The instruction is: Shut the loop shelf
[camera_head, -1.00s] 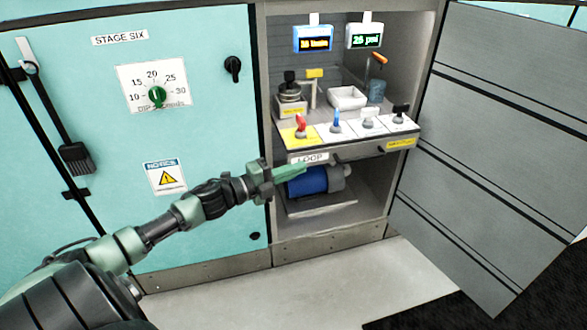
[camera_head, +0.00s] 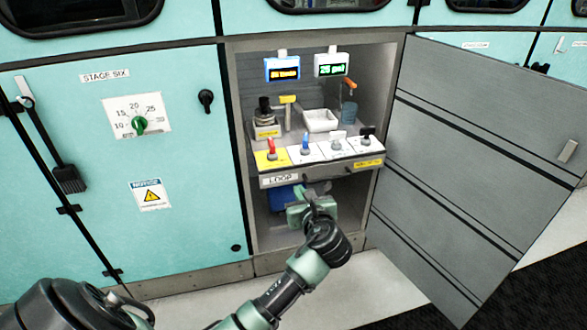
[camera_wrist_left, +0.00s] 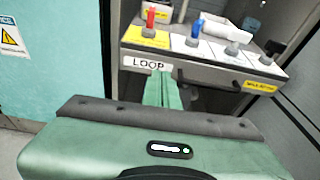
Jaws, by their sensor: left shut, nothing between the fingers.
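The loop shelf (camera_head: 310,174) is a grey pull-out shelf in the open cabinet, with a white LOOP label at the left of its front. It stands out a little past the cabinet's frame. Its front also shows in the left wrist view (camera_wrist_left: 200,76), with a dark handle at the right. My left gripper (camera_head: 312,196) is shut and empty. It is in front of the shelf, at or just below the front's lower edge; in the left wrist view its fingertips (camera_wrist_left: 160,74) overlap the front just under the label. I cannot tell whether they touch. My right gripper is out of view.
Colored toggle switches (camera_head: 305,146) stand on the shelf's top panel, with a white tray (camera_head: 320,120) behind them. A blue cylinder (camera_head: 282,198) is below the shelf, partly hidden by my gripper. The grey cabinet door (camera_head: 460,160) hangs open at the right.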

